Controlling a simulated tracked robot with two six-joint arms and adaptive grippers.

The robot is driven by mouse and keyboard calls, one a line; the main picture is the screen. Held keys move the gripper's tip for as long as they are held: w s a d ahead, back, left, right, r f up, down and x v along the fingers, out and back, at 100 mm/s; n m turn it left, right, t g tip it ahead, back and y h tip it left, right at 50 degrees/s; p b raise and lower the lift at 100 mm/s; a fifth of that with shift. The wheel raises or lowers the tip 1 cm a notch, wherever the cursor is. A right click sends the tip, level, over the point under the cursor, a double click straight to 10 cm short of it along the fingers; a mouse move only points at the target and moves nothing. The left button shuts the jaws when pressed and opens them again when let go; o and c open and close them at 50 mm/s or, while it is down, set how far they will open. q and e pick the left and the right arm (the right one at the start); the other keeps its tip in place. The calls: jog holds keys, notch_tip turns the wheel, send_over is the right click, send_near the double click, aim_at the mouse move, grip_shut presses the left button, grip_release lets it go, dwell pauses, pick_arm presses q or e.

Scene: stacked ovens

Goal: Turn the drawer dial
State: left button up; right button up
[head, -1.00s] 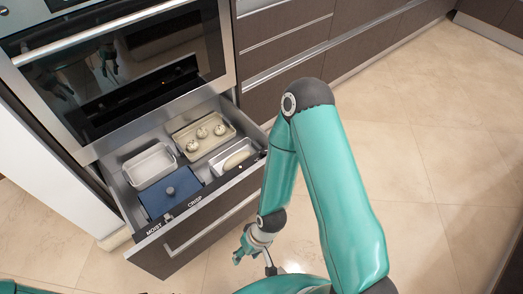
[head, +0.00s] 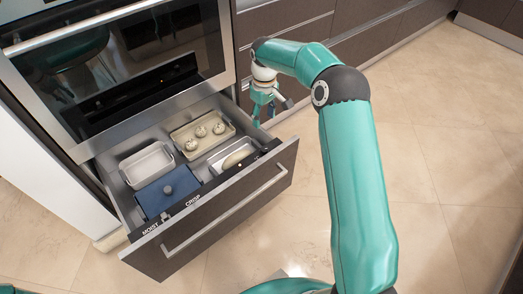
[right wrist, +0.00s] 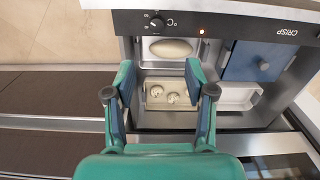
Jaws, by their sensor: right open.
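The drawer dial (right wrist: 157,22) is a small black knob beside a °C mark on the drawer's dark top rim, near the top of the right wrist view. In the head view it is too small to make out. My right gripper (head: 270,112) is open and empty above the far right end of the open drawer (head: 232,205). In the right wrist view its fingers (right wrist: 159,70) are spread, with the dial beyond the tips and roughly centred between them. The fingers appear apart from the dial. My left gripper is not in view.
The drawer holds a white tray with a pale loaf (right wrist: 171,48), a beige tray (head: 184,138) with three round items, an empty white tray (head: 147,164) and a blue lidded box (head: 168,190). An oven (head: 120,60) stands above. The floor at right is clear.

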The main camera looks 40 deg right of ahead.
jog(key=b, duration=0.3)
send_near(265, 149)
notch_tip(265, 149, down, 9)
jog(key=shift+a, duration=0.15)
